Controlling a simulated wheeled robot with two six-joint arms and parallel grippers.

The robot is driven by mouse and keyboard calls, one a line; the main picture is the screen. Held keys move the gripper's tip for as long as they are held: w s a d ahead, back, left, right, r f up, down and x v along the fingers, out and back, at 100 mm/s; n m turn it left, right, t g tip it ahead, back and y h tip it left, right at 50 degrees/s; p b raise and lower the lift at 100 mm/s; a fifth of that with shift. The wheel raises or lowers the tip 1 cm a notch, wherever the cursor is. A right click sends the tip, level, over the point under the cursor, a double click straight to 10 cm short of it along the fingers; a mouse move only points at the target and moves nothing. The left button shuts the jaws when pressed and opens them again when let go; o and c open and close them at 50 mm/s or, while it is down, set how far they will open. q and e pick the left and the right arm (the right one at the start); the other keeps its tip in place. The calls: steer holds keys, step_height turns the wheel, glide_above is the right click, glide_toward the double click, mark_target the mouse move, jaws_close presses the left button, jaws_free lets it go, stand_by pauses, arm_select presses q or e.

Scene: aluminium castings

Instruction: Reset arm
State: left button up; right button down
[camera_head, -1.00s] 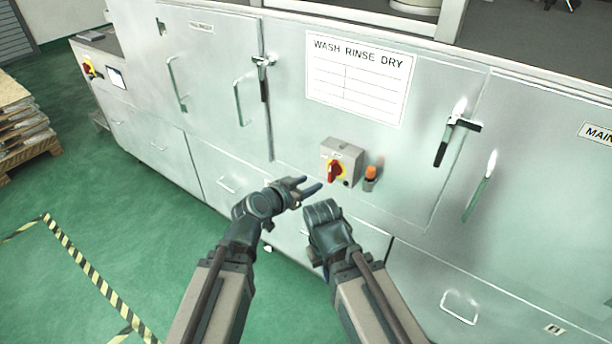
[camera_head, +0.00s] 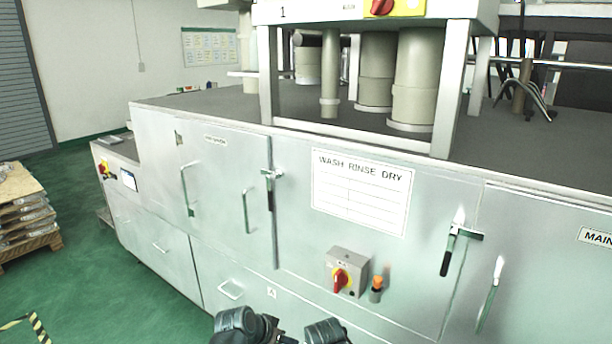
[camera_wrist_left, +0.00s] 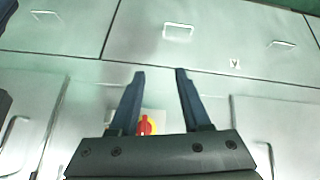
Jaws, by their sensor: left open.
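My left gripper (camera_wrist_left: 160,73) shows in the left wrist view with its two dark fingers apart and nothing between the tips. In the head view, dark parts of my left arm (camera_head: 240,325) show at the bottom edge, and its fingers cannot be made out. The dark end of my right arm (camera_head: 326,332) is just to its right, cut off by the bottom edge; its fingers are not visible. A grey switch box (camera_head: 347,272) with a red rotary switch (camera_head: 340,280) is on the machine front above my arms. The red switch also shows beyond the left finger in the wrist view (camera_wrist_left: 146,125).
A large metal washing machine (camera_head: 230,200) fills the area ahead, with protruding handles (camera_head: 188,190) and black-gripped latches (camera_head: 449,250). An orange lamp (camera_head: 377,283) sits beside the switch box. A loaded pallet (camera_head: 25,215) stands at left. Green floor (camera_head: 90,270) is open between.

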arm_select(q)
steer(key=s+a+f+n+g+y, duration=0.45)
steer(key=s+a, duration=0.35)
steer(key=a, duration=0.3)
steer(key=s+d+m+g+y, duration=0.1)
steer(key=s+d+m, duration=0.2)
steer(key=d, duration=0.7)
steer(key=s, duration=0.2)
steer(key=shift+s+d+r, duration=0.15)
steer(key=shift+s+d, duration=0.15)
steer(key=shift+s, duration=0.1)
steer(key=shift+m+g+y, duration=0.25)
